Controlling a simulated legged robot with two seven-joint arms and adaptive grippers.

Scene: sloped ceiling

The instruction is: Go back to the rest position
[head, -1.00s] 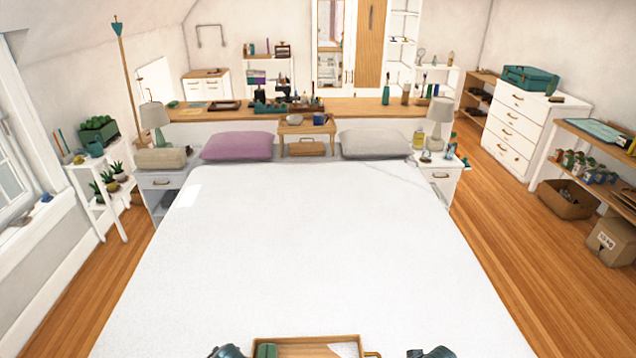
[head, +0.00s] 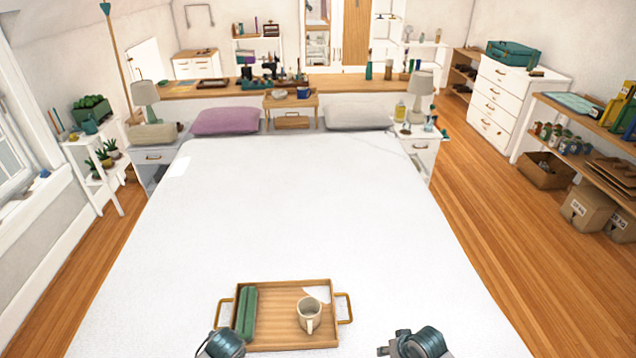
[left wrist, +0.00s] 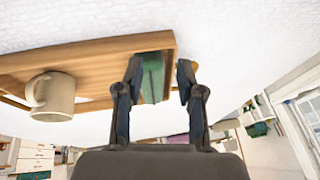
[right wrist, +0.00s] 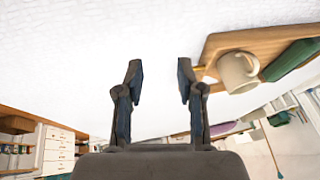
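A wooden tray (head: 275,335) lies on the white bed near its front. It holds a cream mug (head: 308,313) and a green book-like object (head: 245,312). My left gripper (head: 212,348) is at the tray's near left corner, partly cut off by the frame. The left wrist view shows its fingers (left wrist: 160,75) apart, with the tray's edge and the green object behind the gap; contact with the tray cannot be told. My right gripper (head: 386,350) is to the right of the tray. Its fingers (right wrist: 160,75) are apart and empty in the right wrist view, beside the tray.
The bed (head: 290,200) is bare beyond the tray up to the purple pillow (head: 225,121) and white pillow (head: 358,117). Nightstands flank the bed. A plant shelf (head: 98,172) stands left, a loaded shelf (head: 590,150) right. The wooden floor (head: 470,200) is free on the right.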

